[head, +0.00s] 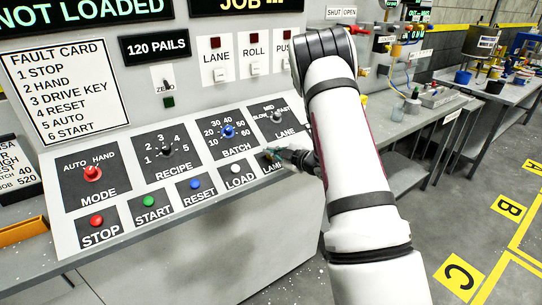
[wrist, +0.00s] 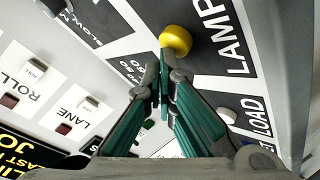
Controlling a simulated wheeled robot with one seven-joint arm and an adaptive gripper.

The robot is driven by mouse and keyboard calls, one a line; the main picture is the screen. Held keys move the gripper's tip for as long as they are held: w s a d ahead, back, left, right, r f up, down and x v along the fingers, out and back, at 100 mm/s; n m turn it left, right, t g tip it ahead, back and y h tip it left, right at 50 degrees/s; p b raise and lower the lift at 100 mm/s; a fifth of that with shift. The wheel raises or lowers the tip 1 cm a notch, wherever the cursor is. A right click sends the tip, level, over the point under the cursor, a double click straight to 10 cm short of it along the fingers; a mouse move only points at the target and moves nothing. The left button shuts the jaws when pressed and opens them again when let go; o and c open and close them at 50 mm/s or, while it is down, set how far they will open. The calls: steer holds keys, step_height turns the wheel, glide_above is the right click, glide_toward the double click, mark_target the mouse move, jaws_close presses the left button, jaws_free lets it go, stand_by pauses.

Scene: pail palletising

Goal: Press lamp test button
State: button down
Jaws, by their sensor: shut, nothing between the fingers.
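The lamp button (wrist: 176,40) is a yellow round button on a dark plate marked LAMP, at the upper middle of the wrist view. In the head view the LAMP plate (head: 270,169) is at the right end of the panel's lower row, mostly hidden behind my gripper and arm. My gripper (wrist: 158,68) is shut and empty, with green fingers. Its fingertips are right beside the yellow button in the wrist view; I cannot tell whether they touch it. In the head view my gripper (head: 277,154) is low over the panel's right end.
The white LOAD button (head: 236,169) is just left of the LAMP plate, with blue RESET (head: 195,184), green START (head: 149,201) and red STOP (head: 96,221) further left. The BATCH (head: 228,131) and LANE (head: 277,115) knobs sit above. Open floor lies right of my arm.

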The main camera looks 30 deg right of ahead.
steer(key=shift+w+f, duration=0.1)
steer(key=shift+f, duration=0.1)
stand_by(0.3)
steer(key=shift+r, duration=0.1)
steer(key=shift+s+r+p, duration=0.45)
steer(key=shift+r+p, duration=0.1)
steer(key=shift+r, duration=0.1)
steer(key=r+p, duration=0.1)
steer(key=s+r+p, duration=0.1)
steer(key=r, duration=0.1)
steer(key=s+r+p, duration=0.1)
steer(key=shift+s+r+p, duration=0.15)
steer(key=shift+s+p, duration=0.1)
steer(key=shift+p, duration=0.05)
stand_by(0.4)
stand_by(0.6)
